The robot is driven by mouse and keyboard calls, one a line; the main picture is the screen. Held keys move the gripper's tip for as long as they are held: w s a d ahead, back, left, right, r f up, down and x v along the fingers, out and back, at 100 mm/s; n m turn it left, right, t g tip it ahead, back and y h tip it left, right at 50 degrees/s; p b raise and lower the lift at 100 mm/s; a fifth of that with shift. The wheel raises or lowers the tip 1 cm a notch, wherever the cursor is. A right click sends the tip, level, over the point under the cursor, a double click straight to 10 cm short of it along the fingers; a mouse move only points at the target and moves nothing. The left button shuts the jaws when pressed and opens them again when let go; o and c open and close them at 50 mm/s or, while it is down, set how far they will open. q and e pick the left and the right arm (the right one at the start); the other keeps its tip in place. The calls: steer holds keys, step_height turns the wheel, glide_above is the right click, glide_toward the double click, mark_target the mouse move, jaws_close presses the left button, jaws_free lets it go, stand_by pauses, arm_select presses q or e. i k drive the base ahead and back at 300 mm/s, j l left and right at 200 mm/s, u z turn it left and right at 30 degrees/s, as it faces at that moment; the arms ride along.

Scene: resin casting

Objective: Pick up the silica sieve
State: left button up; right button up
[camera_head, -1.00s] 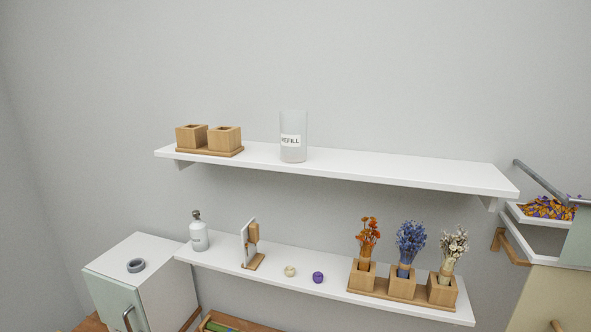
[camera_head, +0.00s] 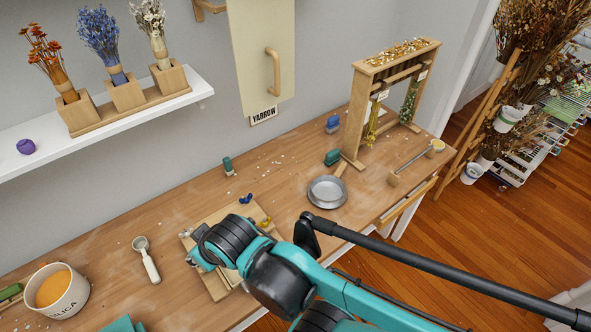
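A round, shallow grey pan (camera_head: 327,192) lies on the wooden workbench, right of the middle. It looks like the silica sieve, though its mesh cannot be made out. A white tub (camera_head: 60,293) marked with letters ending in "LICA" stands at the lower left with orange content. My teal and black arm reaches in from the lower right, over the bench in front of the pan, and hides part of a wooden board. A teal part shows at the bottom edge on the left. I make out no fingertips of either gripper, and nothing is seen held.
A shelf (camera_head: 103,124) with dried flowers is at upper left. Wooden floor lies right.

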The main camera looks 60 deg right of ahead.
mark_target(326, 191)
steer(key=z, duration=2.25)
steer(key=u, duration=2.6)
steer(key=z, duration=2.6)
